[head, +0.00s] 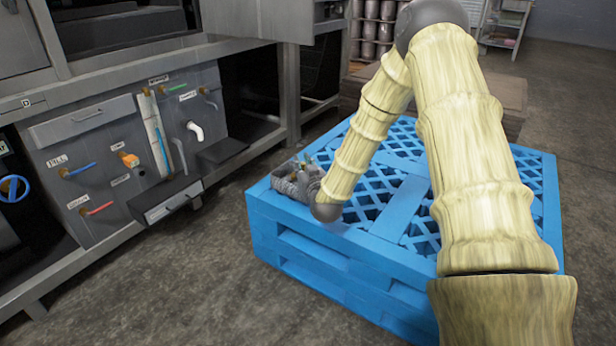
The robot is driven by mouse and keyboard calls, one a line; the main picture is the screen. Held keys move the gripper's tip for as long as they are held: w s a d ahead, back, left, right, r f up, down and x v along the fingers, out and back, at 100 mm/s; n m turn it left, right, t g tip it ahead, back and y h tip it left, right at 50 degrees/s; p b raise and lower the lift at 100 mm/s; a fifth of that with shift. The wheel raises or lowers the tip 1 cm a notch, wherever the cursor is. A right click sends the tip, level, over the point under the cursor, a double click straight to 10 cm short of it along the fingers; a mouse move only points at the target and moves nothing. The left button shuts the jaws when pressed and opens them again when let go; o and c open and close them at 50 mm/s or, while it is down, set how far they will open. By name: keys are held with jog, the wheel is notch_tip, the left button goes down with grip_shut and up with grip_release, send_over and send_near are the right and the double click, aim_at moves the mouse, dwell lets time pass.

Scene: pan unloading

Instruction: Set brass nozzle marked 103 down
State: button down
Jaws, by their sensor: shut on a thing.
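My gripper (300,172) is at the left corner of a blue pallet stack (400,215), low over its top. It is small in the head view and partly hidden by my own wrist. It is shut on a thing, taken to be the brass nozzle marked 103. Small brassy and greenish bits show at the fingers, but the nozzle's outline and its marking cannot be made out. A grey ribbed shape lies around the gripper at that corner. I cannot tell whether the held thing touches the pallet.
A grey workbench with a panel (125,150) of labelled pipes and taps stands at the left. A small dark tray (165,197) juts from it. Bare floor (215,265) lies between bench and pallet. Shelves with canisters (378,30) stand behind. The pallet's slatted top looks mostly clear.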

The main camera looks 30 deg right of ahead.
jog(key=f+b, duration=0.1)
jog(key=d+f+b, duration=0.2)
jog(key=f, duration=0.1)
jog(key=shift+w+d+b, duration=0.25)
jog(key=shift+w+b, duration=0.1)
jog(key=shift+w, duration=0.05)
jog(key=shift+r, duration=0.1)
jog(key=shift+s+f, duration=0.1)
jog(key=shift+f, duration=0.35)
